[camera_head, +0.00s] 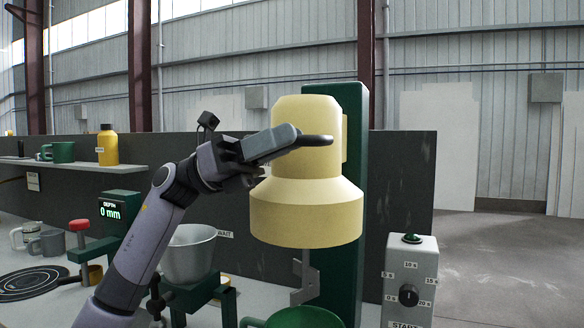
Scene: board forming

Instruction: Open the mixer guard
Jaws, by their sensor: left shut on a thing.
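The mixer stands in the middle, with a cream upper housing (306,115) on a dark green column (352,180). Its wide flared cream lower part (305,220), seemingly the guard, is down above the paddle (304,275). My left gripper (300,142) reaches in from the left in front of the upper housing. It is shut on a dark handle (318,141); the exact contact is partly hidden by the fingers. A green bowl (305,318) sits below the paddle, cut off by the bottom edge. My right gripper is not in view.
A grey control box (408,285) with a dial and green button stands at right. A grey bucket (190,254) sits on a green stand left of the mixer. A dark panel stands behind.

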